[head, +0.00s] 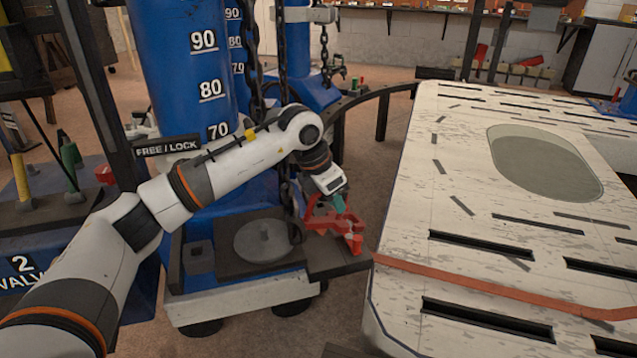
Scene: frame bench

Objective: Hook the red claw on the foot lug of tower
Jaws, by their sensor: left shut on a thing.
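The red claw (346,229) is low beside the foot of the blue tower (178,75), at the middle of the head view. My left gripper (338,205) reaches down from the upper left and is shut on the claw's upper part. The claw's lower end is over or at a dark plate (340,262) sticking out from the tower's foot. I cannot tell whether they touch. I cannot make out the foot lug clearly; the claw may cover it. My right gripper is not in view.
A dark chain (283,60) hangs along the tower, its lower part behind my left arm. A large white slotted bench (450,215) with an orange strap (480,287) stands close on the right. A FREE/LOCK sign (170,147) is near my arm.

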